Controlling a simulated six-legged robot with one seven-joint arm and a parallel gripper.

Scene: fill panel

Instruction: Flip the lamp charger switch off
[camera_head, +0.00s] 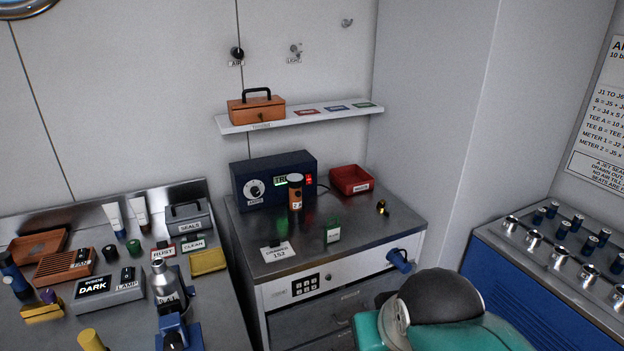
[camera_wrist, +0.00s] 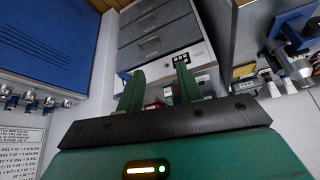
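The lamp charger (camera_head: 108,289) is a grey box on the left bench in the head view, with a dark window reading DARK and a LAMP label. A small black rocker switch (camera_head: 128,274) sits at its upper right; its position is too small to tell. My gripper (camera_wrist: 159,66) shows in the wrist view with its two green fingers apart and nothing between them. The wrist view is upside down and points at the drawer cabinet. The head view shows my teal and black arm at the lower right, far from the charger; the fingers are hidden there.
An orange slotted box (camera_head: 66,265) with its own switch stands behind the charger. The drawer cabinet (camera_head: 340,262) stands between my arm and the left bench.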

